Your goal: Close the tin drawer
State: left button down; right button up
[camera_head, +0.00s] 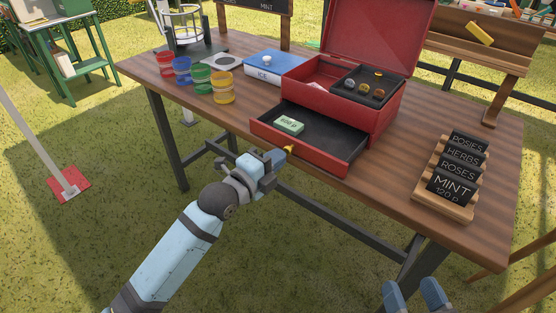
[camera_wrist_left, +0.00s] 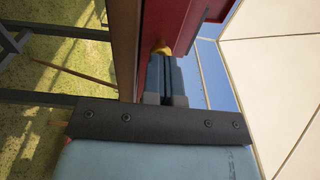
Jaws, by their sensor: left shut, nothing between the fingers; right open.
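The red tin (camera_head: 385,118) stands on the wooden table with its lid up. Its drawer (camera_head: 325,154) is pulled out toward me, and a green bundle of notes (camera_head: 290,125) lies inside. A small yellow knob (camera_head: 290,150) is on the drawer front. My left gripper (camera_head: 272,163) is shut and empty, with its fingertips close to the knob. In the left wrist view the fingertips (camera_wrist_left: 167,70) are together just below the yellow knob (camera_wrist_left: 161,47); I cannot tell if they touch it. My right gripper (camera_head: 413,294) is at the bottom edge, its two fingers apart and empty.
A wooden rack of name signs (camera_head: 452,180) stands at the right. Coins lie in the tin's upper tray (camera_head: 368,82).

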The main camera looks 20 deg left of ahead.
pick_arm(q)
jog(key=shift+w+d, duration=0.15)
jog(key=shift+w, duration=0.15)
pick_arm(e)
jog(key=shift+r, duration=0.45)
